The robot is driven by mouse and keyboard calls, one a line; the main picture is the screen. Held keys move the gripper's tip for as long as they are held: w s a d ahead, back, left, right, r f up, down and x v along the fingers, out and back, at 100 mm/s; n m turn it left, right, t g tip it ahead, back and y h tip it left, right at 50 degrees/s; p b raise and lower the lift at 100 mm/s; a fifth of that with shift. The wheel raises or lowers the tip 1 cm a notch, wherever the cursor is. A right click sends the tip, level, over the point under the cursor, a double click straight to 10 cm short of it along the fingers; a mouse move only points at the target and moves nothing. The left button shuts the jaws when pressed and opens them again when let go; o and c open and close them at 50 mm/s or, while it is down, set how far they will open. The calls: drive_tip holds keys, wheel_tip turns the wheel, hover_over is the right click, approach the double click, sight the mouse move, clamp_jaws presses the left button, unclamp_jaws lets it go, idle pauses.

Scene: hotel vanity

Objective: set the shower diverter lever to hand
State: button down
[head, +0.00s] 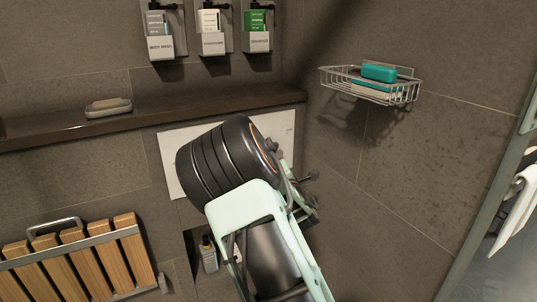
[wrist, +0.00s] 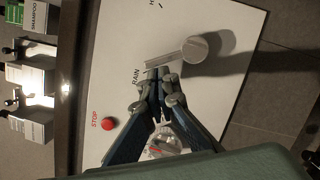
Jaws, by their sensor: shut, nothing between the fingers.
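The diverter lever (wrist: 194,51) is a grey round knob with a thin bar on the white control panel (wrist: 245,55). In the wrist view its bar points left, with its end beside the printed word RAIN. Another label beginning with H is cut off at the top edge. My gripper (wrist: 161,75) is shut and empty, with its tips right next to the bar near its RAIN end. I cannot tell whether they touch it. In the head view my arm hides the lever and much of the panel (head: 171,173).
A red STOP button (wrist: 108,124) and a partly hidden round dial (wrist: 165,146) share the panel. A wire basket (head: 372,90) with a teal soap bar (head: 380,71) hangs on the right wall. A dark ledge (head: 210,104) runs above the panel, below several dispensers (head: 160,38).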

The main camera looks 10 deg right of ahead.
sight(281, 137)
drive_tip(key=m, duration=0.1)
drive_tip(key=d+r+m, duration=0.1)
drive_tip(key=m, duration=0.1)
drive_tip(key=shift+w+d+r+m+g+h, duration=0.2)
drive_tip(key=shift+r+m+g+h, duration=0.1)
drive_tip(key=shift+h, duration=0.1)
drive_tip(key=m, duration=0.1)
drive_tip(key=d+m, duration=0.1)
drive_tip(key=m, duration=0.1)
drive_tip(key=shift+w+d+r+m+g, duration=0.2)
drive_tip(key=shift+r+m+g, duration=0.1)
drive_tip(key=shift+r+g, duration=0.1)
drive_tip(key=m, duration=0.1)
drive_tip(key=d+m, duration=0.1)
drive_tip(key=d+m+g, duration=0.1)
drive_tip(key=shift+w+r+m+p, duration=0.2)
drive_tip(key=shift+w+m+p, duration=0.1)
drive_tip(key=shift+m+p, duration=0.1)
drive_tip(key=shift+w+d+f+m+y, duration=0.15)
drive_tip(key=shift+d+m+y, duration=0.15)
drive_tip(key=shift+m, duration=0.3)
drive_tip(key=shift+d, duration=0.15)
